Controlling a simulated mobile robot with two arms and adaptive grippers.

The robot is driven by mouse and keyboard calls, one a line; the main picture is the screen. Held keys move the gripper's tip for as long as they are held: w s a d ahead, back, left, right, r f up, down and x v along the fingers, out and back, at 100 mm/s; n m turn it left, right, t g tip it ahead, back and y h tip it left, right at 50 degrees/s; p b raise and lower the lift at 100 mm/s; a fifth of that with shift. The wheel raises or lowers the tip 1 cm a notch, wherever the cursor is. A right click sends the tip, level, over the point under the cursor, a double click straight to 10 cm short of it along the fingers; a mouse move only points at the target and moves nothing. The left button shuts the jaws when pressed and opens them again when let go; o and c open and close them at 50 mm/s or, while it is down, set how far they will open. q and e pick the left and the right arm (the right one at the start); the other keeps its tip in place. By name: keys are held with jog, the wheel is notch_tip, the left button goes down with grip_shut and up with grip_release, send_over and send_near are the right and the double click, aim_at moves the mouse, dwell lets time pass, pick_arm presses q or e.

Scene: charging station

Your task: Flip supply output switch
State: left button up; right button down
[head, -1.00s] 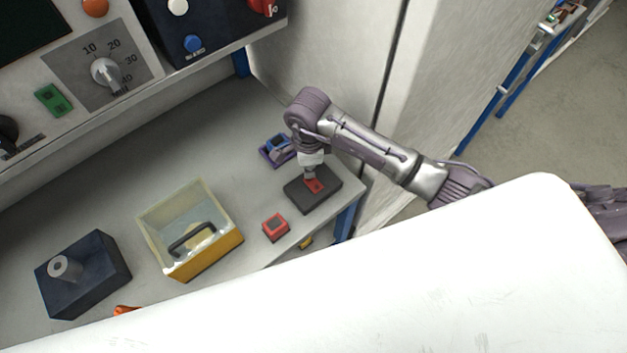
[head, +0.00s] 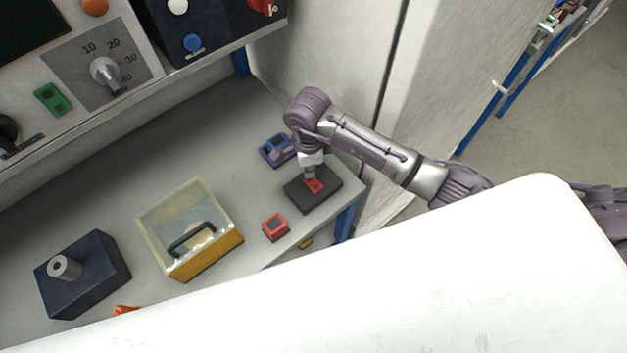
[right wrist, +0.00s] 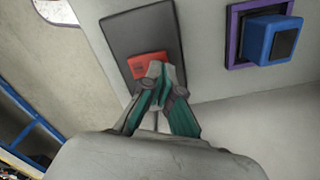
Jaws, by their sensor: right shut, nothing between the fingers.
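A red rocker switch (head: 315,186) sits in a dark grey base plate (head: 318,200) at the right end of the workbench. My right gripper (head: 309,176) is shut and empty, with its fingertips right at the switch. In the right wrist view the shut fingertips (right wrist: 156,68) overlap the lower right part of the red switch (right wrist: 152,66) on its dark plate (right wrist: 128,40). They look to be touching it or very close; I cannot tell which. The fingers hide part of the switch. My left gripper is not in view.
A blue switch in a purple frame (head: 264,157) lies just behind. A small red-framed button (head: 275,240), a clear-lidded yellow box (head: 225,250) and a dark blue box with a knob (head: 110,262) stand leftward. A control panel (head: 60,65) overhangs the bench. A cabinet wall rises at right.

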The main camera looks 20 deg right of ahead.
jog(key=shift+f+b, duration=0.85)
jog(key=shift+f, duration=0.25)
dwell(0.3)
jog(key=shift+r, duration=0.1)
jog(key=shift+r+p, duration=2.4)
jog(key=shift+r, duration=1.1)
jog(key=shift+f, duration=0.1)
